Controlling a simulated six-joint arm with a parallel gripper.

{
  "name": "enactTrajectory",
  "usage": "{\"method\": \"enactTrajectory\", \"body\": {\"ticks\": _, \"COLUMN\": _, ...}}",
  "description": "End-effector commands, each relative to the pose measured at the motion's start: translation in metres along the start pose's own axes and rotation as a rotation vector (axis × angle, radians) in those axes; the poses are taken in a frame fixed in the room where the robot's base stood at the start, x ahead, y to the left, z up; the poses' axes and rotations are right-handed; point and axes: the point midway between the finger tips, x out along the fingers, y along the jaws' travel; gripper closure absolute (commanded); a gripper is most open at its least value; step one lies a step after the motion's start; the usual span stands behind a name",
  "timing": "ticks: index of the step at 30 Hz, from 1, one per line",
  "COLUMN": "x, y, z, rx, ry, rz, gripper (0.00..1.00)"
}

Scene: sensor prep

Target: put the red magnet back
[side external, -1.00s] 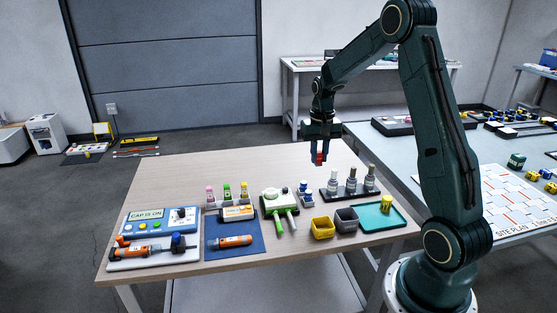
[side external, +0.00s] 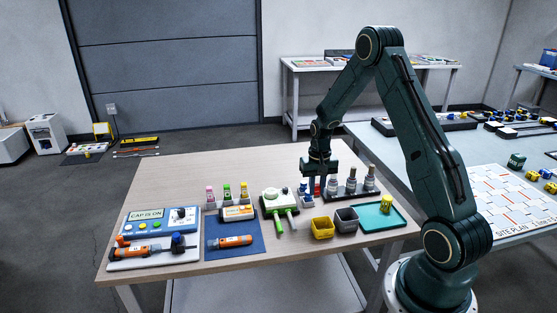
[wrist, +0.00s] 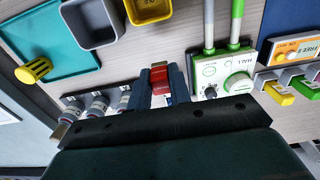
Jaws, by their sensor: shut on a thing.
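The red magnet (side external: 317,187) is between the fingers of my gripper (side external: 312,190), low over the middle of the wooden table. In the wrist view the magnet (wrist: 160,76) shows as a red block with a tan end, pinched between the two blue-grey fingers of my gripper (wrist: 161,88). A small grey stand with blue-and-white pieces (side external: 305,199) is right at the fingers in the side view, partly covered by them. I cannot tell whether the magnet touches the stand or the table.
A black rack of grey-capped bottles (side external: 351,192) stands close to the right. A white-and-green device (side external: 279,199) is close to the left. Yellow (side external: 322,228) and grey (side external: 346,219) bins and a teal tray (side external: 385,222) are nearer the front. The table's back left is clear.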

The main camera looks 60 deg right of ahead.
Motion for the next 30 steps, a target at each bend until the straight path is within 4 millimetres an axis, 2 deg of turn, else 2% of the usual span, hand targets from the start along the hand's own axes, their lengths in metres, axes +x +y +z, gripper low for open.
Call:
{"method": "enactTrajectory", "body": {"ticks": 3, "x": 0.021, "y": 0.000, "z": 0.001, "rx": 0.000, "ry": -0.003, "rz": 0.000, "gripper": 0.95}}
{"method": "enactTrajectory", "body": {"ticks": 6, "x": 0.031, "y": 0.000, "z": 0.000, "rx": 0.000, "ry": -0.001, "rz": 0.000, "gripper": 0.95}}
{"method": "enactTrajectory", "body": {"ticks": 17, "x": 0.039, "y": 0.000, "z": 0.000, "rx": 0.000, "ry": 0.000, "rz": 0.000, "gripper": 0.95}}
{"method": "enactTrajectory", "body": {"ticks": 30, "x": 0.078, "y": 0.000, "z": 0.000, "rx": 0.000, "ry": 0.000, "rz": 0.000, "gripper": 0.95}}
